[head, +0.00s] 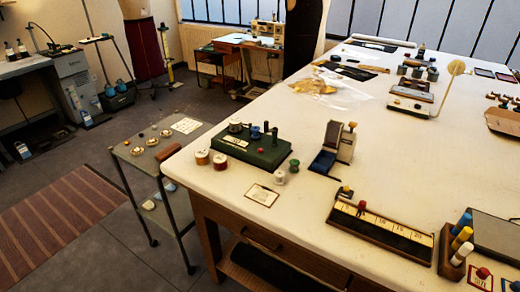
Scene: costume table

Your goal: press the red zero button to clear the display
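A dark green box-shaped device (268,157) sits near the table's left corner. It has a small red button-like spot (259,150) and a pale panel (236,141), whose text is too small to read. Another red knob (361,206) stands on a dark strip with pale numbered cards. A third red knob (482,272) rests on a red-bordered card at the lower right. I cannot tell for certain which red part is the zero button. Neither of my grippers is in view.
Thread spools (220,161) stand around the green device on the white table (250,205). A grey press-like device (335,146) is to its right. A block with coloured cylinders (457,250) stands at the lower right. A small cart (150,175) is left of the table.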

